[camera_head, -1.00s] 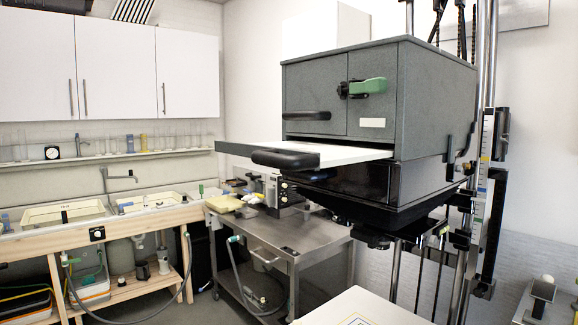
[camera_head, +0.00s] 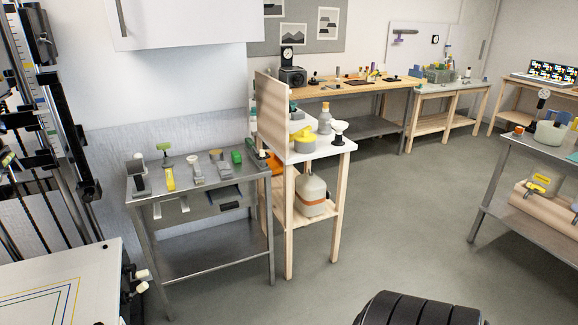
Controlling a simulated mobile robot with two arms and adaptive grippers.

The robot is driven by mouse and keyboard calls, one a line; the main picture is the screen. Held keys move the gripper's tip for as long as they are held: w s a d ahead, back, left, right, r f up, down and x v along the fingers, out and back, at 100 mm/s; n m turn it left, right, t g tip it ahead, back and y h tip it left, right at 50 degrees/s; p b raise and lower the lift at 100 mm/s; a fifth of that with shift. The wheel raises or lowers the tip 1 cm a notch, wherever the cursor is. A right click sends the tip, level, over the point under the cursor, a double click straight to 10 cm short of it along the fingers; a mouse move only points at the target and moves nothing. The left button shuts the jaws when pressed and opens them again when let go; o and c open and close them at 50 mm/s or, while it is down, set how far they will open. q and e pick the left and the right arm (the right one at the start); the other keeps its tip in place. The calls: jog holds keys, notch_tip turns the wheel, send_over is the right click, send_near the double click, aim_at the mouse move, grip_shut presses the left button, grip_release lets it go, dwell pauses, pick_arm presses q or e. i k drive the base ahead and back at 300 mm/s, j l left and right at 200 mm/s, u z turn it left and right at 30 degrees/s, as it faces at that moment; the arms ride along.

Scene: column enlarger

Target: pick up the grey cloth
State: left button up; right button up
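I cannot make out a grey cloth for certain in this view. A small steel table (camera_head: 205,262) stands left of centre with several small tools on top, among them a yellow one (camera_head: 170,179), a grey and white one (camera_head: 197,172) and a green one (camera_head: 236,157). These are too small to tell whether any is cloth. Neither of my grippers is in view.
A white-topped wooden stand (camera_head: 322,149) holds a yellow-lidded pot (camera_head: 301,141) and a jug (camera_head: 312,190) below. The enlarger baseboard (camera_head: 95,280) is at lower left. A steel table (camera_head: 510,155) stands right. The middle floor (camera_head: 400,220) is clear.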

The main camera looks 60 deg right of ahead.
aim_at(223, 168)
jog(key=z, duration=1.4)
jog(key=u, duration=1.55)
jog(key=z, duration=1.55)
jog(key=i+l+u, duration=0.1)
jog(key=i, duration=0.5)
jog(key=l, duration=0.05)
